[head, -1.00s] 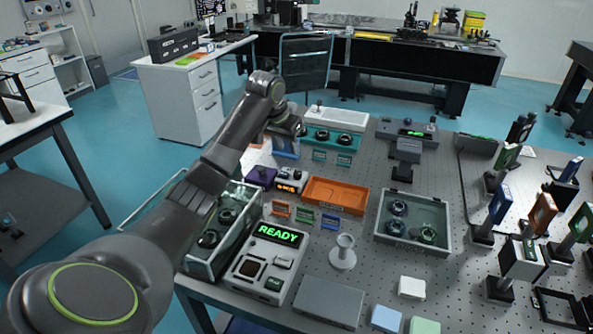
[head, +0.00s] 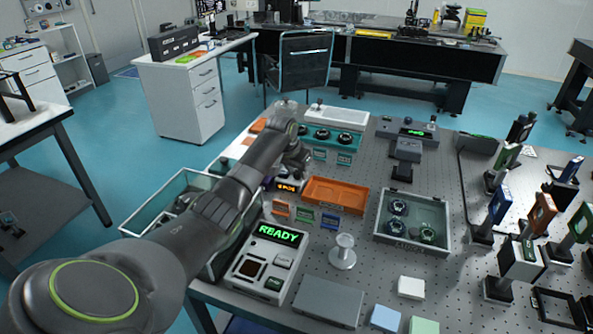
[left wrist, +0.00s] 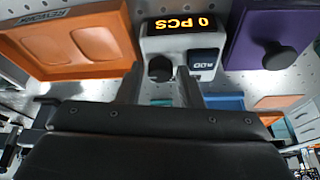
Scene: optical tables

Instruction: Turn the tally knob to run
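The tally unit (head: 287,185) is a small white box with an orange display. In the left wrist view its display (left wrist: 185,23) reads "0 PCS". Below the display are a dark round knob (left wrist: 160,68) and a dark button marked ADD (left wrist: 205,58). In the head view the knob is hidden behind my left gripper (head: 298,168), which hangs over the unit. In the left wrist view the two fingers of my left gripper (left wrist: 160,88) are apart, one on each side of the knob. I cannot tell whether they touch it. My right gripper is not in view.
An orange tray (head: 363,195) stands right of the tally unit. A purple block with a dark knob (left wrist: 235,55) stands on its other side. A box showing READY (head: 252,270), a glass-walled bin (head: 135,222) and small coloured signs stand nearby.

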